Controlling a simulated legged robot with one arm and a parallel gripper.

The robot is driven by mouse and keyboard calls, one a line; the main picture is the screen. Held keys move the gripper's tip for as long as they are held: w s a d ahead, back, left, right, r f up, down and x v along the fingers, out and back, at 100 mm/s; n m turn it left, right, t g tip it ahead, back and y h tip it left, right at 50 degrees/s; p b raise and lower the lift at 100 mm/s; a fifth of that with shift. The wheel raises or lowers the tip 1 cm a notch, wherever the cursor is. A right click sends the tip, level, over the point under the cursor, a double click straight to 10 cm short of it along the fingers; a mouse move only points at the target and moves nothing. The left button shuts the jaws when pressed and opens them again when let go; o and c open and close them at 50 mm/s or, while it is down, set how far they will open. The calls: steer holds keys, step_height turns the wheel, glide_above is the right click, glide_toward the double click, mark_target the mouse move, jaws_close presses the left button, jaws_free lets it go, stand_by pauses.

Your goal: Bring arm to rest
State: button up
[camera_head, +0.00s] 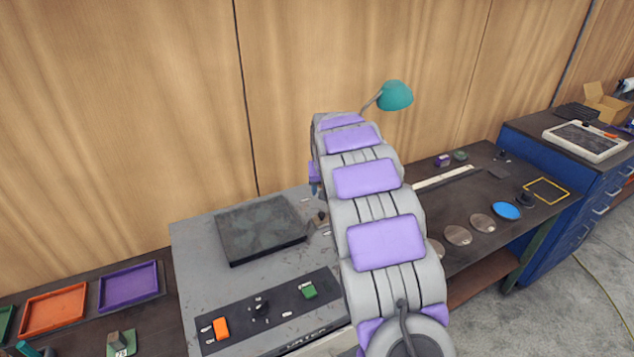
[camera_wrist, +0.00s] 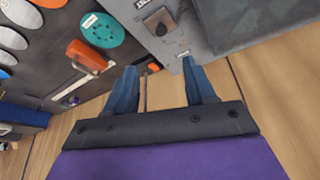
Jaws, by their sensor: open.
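My arm reaches forward and up across the middle of the head view, between the grey bench and the dark table. My gripper is mostly hidden behind the arm there. In the wrist view my gripper (camera_wrist: 160,68) shows two blue fingers held apart, with nothing between them. Wood-panelled wall (camera_wrist: 165,92) and the bench edge show beyond the fingers. No object is in the grip.
The grey bench (camera_head: 195,262) carries a dark square slab (camera_head: 262,228). A dark table (camera_head: 470,200) at right holds several discs, including a blue one (camera_head: 507,211). A teal lamp (camera_head: 395,95) stands near the arm's far end. Orange (camera_head: 55,310) and purple (camera_head: 128,287) trays sit left.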

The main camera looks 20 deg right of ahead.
steer(key=s+a+r+g+b, duration=0.1)
steer(key=s+a, duration=0.3)
steer(key=s, duration=0.3)
steer(key=s+a+r+n+g+b, duration=0.15)
steer(key=s+a, duration=0.25)
steer(key=s, duration=0.4)
steer(key=s+a+r, duration=0.1)
steer(key=s+a, duration=0.3)
steer(key=s, duration=0.3)
steer(key=s+a+f+n+g+b, duration=0.1)
steer(key=s+a, duration=0.3)
steer(key=s, duration=1)
steer(key=s+a+f+n+g+y+b, duration=0.1)
steer(key=s+a+f+g, duration=0.1)
steer(key=s, duration=1.2)
steer(key=shift+a+f+y, duration=0.3)
steer(key=shift+a+f, duration=0.35)
steer(key=shift+a, duration=0.55)
steer(key=shift+n+g, duration=0.25)
